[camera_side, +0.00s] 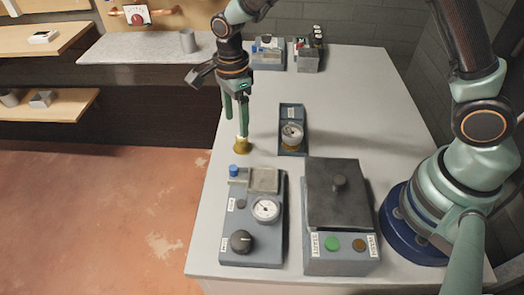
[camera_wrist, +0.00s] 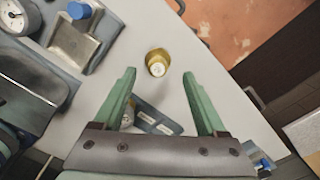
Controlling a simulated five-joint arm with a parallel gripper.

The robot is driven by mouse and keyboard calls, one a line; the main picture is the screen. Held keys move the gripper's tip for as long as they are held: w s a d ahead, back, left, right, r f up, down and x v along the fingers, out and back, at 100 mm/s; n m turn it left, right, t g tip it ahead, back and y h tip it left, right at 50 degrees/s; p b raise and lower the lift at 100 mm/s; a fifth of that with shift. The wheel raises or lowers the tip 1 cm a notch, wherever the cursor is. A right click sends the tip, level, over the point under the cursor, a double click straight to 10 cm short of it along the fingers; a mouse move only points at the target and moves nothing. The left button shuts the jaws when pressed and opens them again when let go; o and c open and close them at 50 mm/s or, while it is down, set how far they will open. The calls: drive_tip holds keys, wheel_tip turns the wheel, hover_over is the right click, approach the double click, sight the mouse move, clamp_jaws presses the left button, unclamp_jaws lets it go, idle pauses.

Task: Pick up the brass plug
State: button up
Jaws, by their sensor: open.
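The brass plug (camera_side: 241,147) is a small gold-coloured piece on the grey table top, behind the blue-knobbed unit. My gripper (camera_side: 236,127) hangs above the table with its green fingers pointing down, close to the plug. In the wrist view the plug (camera_wrist: 158,62) shows between and just beyond the fingertips of my gripper (camera_wrist: 159,75). The fingers are spread with nothing between them. I see no contact with the plug, but cannot judge the exact height gap.
A unit with a blue knob (camera_side: 233,170), a gauge (camera_side: 266,209) and a black dial stands in front. A dark lidded box (camera_side: 338,195) stands beside it. A small gauge unit (camera_side: 292,130) is right of the plug. More devices (camera_side: 268,52) stand at the back.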

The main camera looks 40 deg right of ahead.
sight(242, 142)
drive_tip(key=shift+s+d+f, duration=0.1)
drive_tip(key=shift+d+f, duration=0.1)
drive_tip(key=shift+f, duration=1.45)
drive_tip(key=shift+s+d+f, duration=0.1)
drive_tip(key=shift+d+f, duration=0.1)
drive_tip(key=shift+f, duration=1.4)
clamp_jaws()
